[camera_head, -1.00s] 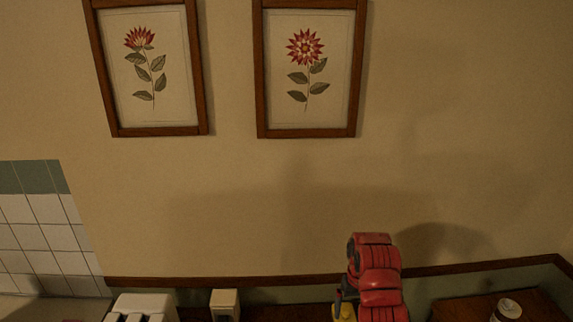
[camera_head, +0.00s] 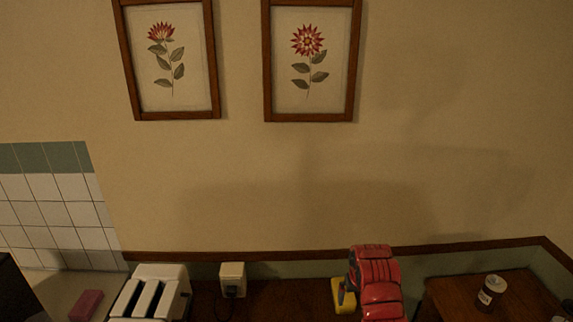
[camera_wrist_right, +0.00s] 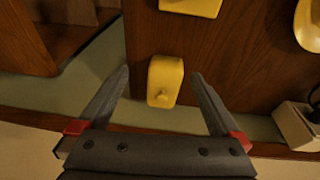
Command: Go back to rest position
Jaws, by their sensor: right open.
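My right gripper (camera_head: 351,283) shows in the head view at the bottom, right of centre, mostly hidden by its red arm. In the right wrist view the same gripper (camera_wrist_right: 160,74) has its two dark fingers wide apart, with nothing held. A yellow object with a small knob (camera_wrist_right: 165,84) stands below and between the fingers, seemingly apart from them. It also shows in the head view as a yellow patch (camera_head: 342,299) beside the red arm. My left gripper is not in view.
A white toaster (camera_head: 176,276), a pink block (camera_head: 87,304) and a pale box with a cable (camera_head: 232,270) stand at left. A labelled jar (camera_head: 491,292) stands on a wooden top at right.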

